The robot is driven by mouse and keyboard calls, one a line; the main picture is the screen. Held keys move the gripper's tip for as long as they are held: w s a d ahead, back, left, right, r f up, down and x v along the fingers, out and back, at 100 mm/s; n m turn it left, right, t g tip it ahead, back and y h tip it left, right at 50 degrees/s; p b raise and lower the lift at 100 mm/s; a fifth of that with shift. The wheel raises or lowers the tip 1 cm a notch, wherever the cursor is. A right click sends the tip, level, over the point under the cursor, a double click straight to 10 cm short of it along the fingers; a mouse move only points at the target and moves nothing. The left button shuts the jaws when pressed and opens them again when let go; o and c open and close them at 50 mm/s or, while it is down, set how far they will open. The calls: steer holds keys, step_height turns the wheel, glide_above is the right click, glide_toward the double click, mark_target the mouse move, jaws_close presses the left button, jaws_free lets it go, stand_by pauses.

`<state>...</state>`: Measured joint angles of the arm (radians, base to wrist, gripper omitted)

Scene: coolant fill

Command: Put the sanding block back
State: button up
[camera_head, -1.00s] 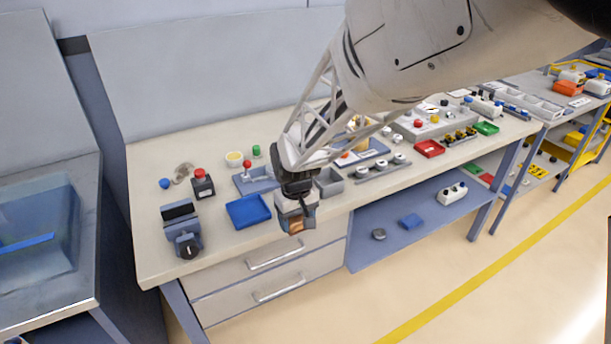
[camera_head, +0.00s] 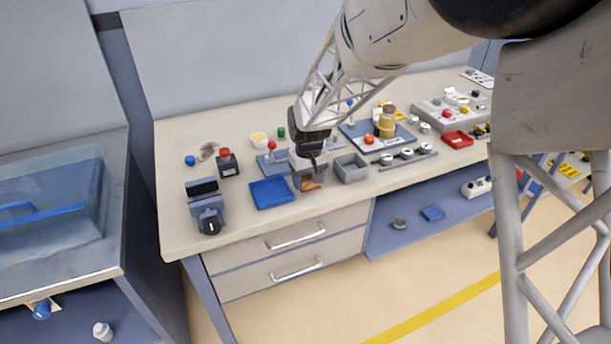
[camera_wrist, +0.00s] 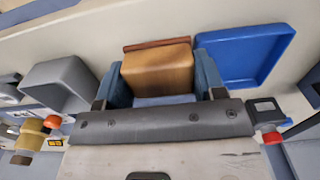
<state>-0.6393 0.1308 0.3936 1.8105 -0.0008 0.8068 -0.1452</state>
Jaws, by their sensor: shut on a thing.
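The sanding block (camera_wrist: 157,68) is a tan-orange block with a darker reddish-brown strip along one edge. My gripper (camera_wrist: 160,84) is shut on it, with one blue-grey finger on each side. In the head view, my gripper (camera_head: 309,176) points down over the front part of the workbench, and the brown end of the block (camera_head: 312,184) shows below it. The block is between the blue tray (camera_head: 272,193) and the grey bin (camera_head: 351,168). I cannot tell whether it touches the bench top.
The blue tray is close on the block's left and looks empty. A vise-like blue-grey device (camera_head: 206,206) stands farther left. A black box with a red button (camera_head: 227,163) is behind the tray. A rail of round knobs (camera_head: 406,154) lies right of the bin. The bench's front edge is near.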

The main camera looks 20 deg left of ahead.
mark_target(304, 177)
steer(key=shift+w+a+f, duration=0.1)
steer(key=shift+w+a, duration=0.6)
steer(key=shift+w, duration=0.3)
steer(key=shift+w+a+f, duration=0.1)
steer(key=shift+w+a, duration=0.6)
steer(key=shift+w, duration=0.25)
steer(key=shift+w+a, duration=0.2)
steer(key=shift+w, duration=0.05)
steer(key=shift+f, duration=1.8)
steer(key=shift+f, duration=0.15)
steer(key=o, duration=0.6)
step_height(304, 177, up, 12)
steer(key=shift+r, duration=0.15)
